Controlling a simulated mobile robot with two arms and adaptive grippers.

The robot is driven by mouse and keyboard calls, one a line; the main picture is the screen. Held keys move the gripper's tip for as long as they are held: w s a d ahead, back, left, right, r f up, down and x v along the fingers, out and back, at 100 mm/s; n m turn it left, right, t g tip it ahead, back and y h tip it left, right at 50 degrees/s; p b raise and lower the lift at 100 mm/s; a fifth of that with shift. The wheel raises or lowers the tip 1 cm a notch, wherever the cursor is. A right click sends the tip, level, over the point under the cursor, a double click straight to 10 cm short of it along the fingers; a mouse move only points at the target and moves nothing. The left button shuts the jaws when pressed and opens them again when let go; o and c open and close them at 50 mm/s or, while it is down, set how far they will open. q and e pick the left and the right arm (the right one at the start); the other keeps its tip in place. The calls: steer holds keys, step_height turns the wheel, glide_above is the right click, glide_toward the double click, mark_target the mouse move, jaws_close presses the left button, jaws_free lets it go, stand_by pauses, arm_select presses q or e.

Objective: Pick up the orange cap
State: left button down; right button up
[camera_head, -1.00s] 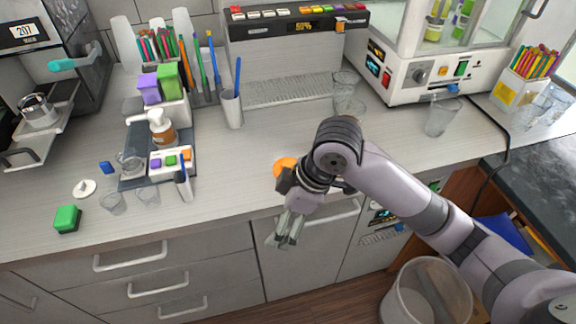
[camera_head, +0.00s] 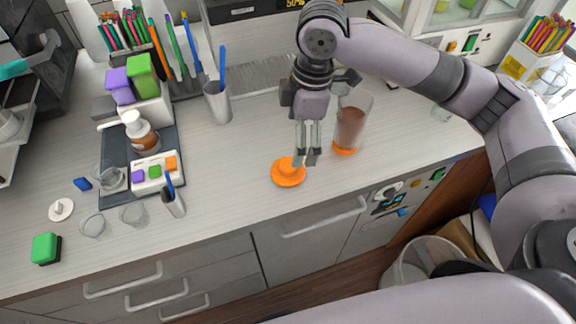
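The orange cap (camera_head: 287,177), a round disc with a raised knob, lies on the light counter near its front edge in the head view. My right gripper (camera_head: 306,161) hangs with its fingers pointing down, just behind and slightly right of the cap's knob. The fingertips overlap the cap's far edge in the picture; I cannot tell whether they touch it. The fingers look close together, but their opening is unclear from this angle. Nothing shows held between them. My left gripper is not in view.
A clear cup with brown drink (camera_head: 350,128) stands right of the gripper, with orange at its base (camera_head: 345,151). A grey pen holder (camera_head: 218,104) stands behind left. The counter left of the cap is clear. A dark tray (camera_head: 115,178) stands farther left.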

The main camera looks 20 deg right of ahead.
mark_target(288, 165)
steer(key=f, duration=0.4)
steer(key=shift+w+a, duration=0.2)
steer(key=shift+w, duration=0.15)
steer(key=shift+w+a+f+p, duration=0.15)
steer(key=shift+f+p, duration=0.3)
steer(key=shift+f, duration=0.8)
steer(key=shift+a+f, duration=0.1)
steer(key=shift+f, duration=0.15)
steer(key=f+p, duration=0.1)
steer(key=f, duration=0.2)
steer(key=shift+w+a+f+p, duration=0.2)
steer(key=shift+a+f+p, duration=0.05)
steer(key=shift+a+p, duration=0.1)
steer(key=shift+f, duration=0.6)
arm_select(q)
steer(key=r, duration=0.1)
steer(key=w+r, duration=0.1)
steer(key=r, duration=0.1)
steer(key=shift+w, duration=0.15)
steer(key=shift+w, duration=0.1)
arm_select(e)
steer(key=shift+c, duration=0.4)
